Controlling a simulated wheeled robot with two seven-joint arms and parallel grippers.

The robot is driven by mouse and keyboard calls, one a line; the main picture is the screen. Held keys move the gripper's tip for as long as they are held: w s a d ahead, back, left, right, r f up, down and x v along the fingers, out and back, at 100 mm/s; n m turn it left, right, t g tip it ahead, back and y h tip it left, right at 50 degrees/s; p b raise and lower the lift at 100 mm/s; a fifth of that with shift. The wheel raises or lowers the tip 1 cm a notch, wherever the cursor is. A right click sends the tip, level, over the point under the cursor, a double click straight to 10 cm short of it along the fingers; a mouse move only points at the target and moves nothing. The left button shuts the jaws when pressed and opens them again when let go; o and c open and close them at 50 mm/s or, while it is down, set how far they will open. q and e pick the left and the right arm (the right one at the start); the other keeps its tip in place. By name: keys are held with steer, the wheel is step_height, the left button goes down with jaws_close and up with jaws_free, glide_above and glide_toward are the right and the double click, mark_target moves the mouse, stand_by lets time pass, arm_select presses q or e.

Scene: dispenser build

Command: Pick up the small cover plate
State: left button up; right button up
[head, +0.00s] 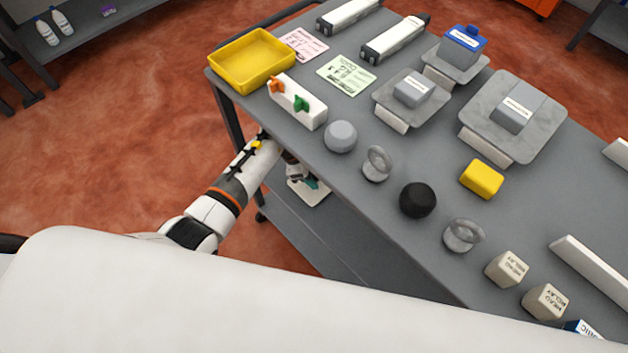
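Grey metal-look plates lie on the grey table. One smaller plate (382,97) is near the middle with a grey labelled block on it; another smaller plate (432,68) behind it carries a blue-topped block (462,48). A larger plate (548,128) lies to the right with a similar grey block. I cannot tell for certain which is the small cover plate. My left gripper (296,172) is low beside the table's near-left edge, well away from the plates. It is small and partly hidden, so its fingers are unclear. My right gripper is not in view.
A yellow tray (236,82), a white holder (303,112) with orange and green pieces, a grey ball (341,136), a black ball (418,200), metal rings (463,236) and a yellow block (482,179) crowd the table. The table edge lies between my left arm and these things.

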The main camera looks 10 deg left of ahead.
arm_select(q)
jaws_close()
steer(key=shift+r, duration=0.15)
